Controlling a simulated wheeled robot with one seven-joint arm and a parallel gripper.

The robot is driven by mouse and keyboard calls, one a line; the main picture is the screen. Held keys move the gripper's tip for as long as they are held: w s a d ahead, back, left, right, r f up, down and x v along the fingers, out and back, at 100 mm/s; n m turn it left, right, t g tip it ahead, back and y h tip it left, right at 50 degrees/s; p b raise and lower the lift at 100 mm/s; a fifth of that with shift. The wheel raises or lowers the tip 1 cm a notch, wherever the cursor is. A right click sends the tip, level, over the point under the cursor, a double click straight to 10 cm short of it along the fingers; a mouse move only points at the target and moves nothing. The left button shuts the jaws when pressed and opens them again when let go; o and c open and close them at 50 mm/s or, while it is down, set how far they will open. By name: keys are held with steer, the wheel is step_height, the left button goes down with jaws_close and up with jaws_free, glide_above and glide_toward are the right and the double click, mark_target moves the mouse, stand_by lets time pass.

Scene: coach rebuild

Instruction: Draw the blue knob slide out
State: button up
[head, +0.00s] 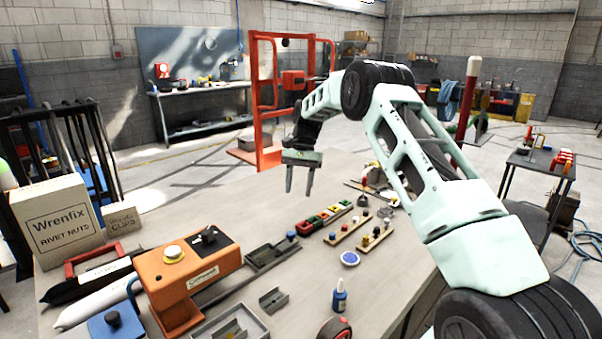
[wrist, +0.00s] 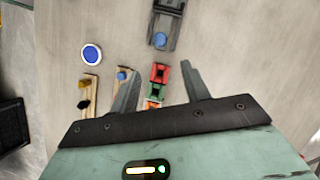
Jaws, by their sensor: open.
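The blue knob (head: 291,235) stands at the right end of a dark grey slide (head: 268,256) on the workbench. In the wrist view the blue knob (wrist: 160,40) is near the top, on the end of the grey slide (wrist: 172,12), which runs out of the picture. My gripper (head: 299,192) is open and empty, raised above the bench with its fingers pointing down. In the wrist view its two fingers (wrist: 161,68) are spread, with the knob beyond their tips and apart from them. How far the slide is drawn is unclear.
A row of coloured blocks (head: 325,215) and wooden peg boards (head: 350,230) lie right of the slide. A blue-and-white round dish (head: 349,258) is nearer. An orange machine (head: 190,275) stands left, and a small grey bracket (head: 273,300) lies in front.

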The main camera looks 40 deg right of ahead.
steer(key=v, duration=0.5)
steer(key=shift+w+d+r, duration=0.1)
steer(key=shift+d+r, duration=0.05)
steer(key=shift+r, duration=0.15)
